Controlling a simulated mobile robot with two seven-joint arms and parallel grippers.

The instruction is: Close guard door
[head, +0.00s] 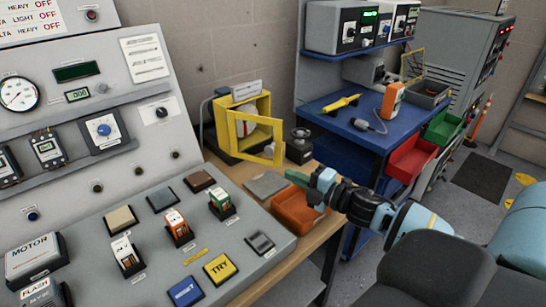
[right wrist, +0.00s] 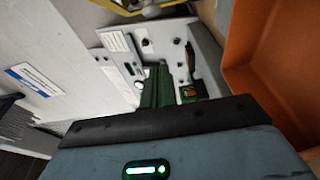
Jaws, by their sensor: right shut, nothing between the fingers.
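The yellow guard box (head: 262,104) stands on the bench in the head view, behind the sloped console. Its yellow framed guard door (head: 278,152) stands open, swung out from the box front toward the right. My right gripper (head: 291,176) is shut and empty, just in front of and below the door's right edge, above the orange bin. I cannot tell whether it touches the door. Its green fingers show together in the right wrist view (right wrist: 155,88), with a yellow strip at the top edge there. My left gripper is not in view.
The orange bin (head: 293,216) lies under my right gripper, with a grey pad (head: 266,185) to its left. A dark round device (head: 299,147) stands right of the door. The sloped console (head: 120,225) fills the left, and a blue workbench (head: 335,106) stands behind.

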